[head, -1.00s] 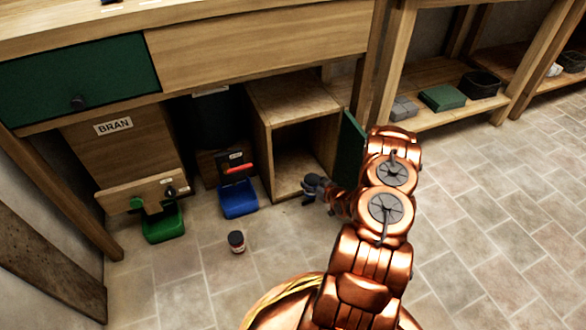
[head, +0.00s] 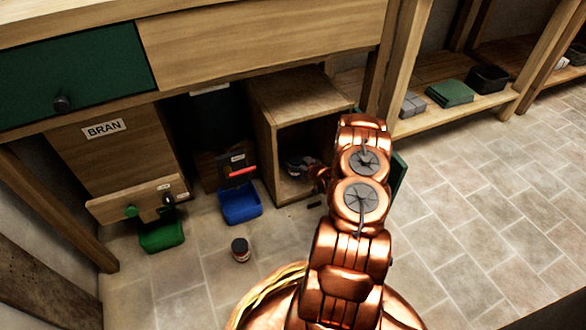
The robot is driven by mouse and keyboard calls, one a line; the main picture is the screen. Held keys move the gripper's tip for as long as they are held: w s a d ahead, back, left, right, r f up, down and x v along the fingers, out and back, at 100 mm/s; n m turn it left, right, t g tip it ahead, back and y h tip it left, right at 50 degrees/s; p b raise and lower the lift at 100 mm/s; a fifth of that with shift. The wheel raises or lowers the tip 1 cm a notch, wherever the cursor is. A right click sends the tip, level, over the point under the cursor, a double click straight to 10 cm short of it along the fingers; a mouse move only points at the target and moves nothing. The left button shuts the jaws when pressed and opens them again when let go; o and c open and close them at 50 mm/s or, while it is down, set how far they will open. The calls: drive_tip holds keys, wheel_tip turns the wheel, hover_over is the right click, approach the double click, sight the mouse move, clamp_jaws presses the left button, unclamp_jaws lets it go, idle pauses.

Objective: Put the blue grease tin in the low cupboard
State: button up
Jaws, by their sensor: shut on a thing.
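The low cupboard (head: 267,150) is an open-fronted wooden box under the bench, with its green door (head: 399,176) swung open to the right, partly behind my arm. My gripper (head: 297,166) is at the cupboard's opening, its fingers within the dark mouth. It is shut on a small bluish thing, which seems to be the blue grease tin (head: 292,162). The tin is mostly hidden by the fingers and shadow. I cannot tell whether it touches the cupboard floor.
A small dark jar (head: 240,250) stands on the floor. A blue bin (head: 241,204) and a green bin (head: 162,235) sit left of the cupboard. A small dark object (head: 314,204) lies before the opening. Open tiled floor (head: 480,220) is to the right.

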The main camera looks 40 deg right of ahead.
drive_tip(key=f, duration=0.1)
drive_tip(key=f+b, duration=0.1)
drive_tip(key=f, duration=0.1)
drive_tip(key=shift+s+d+b, duration=0.3)
drive_tip(key=shift+d, duration=0.1)
drive_tip(key=shift+r, duration=0.1)
drive_tip(key=o, duration=1.4)
drive_tip(key=shift+a, duration=0.1)
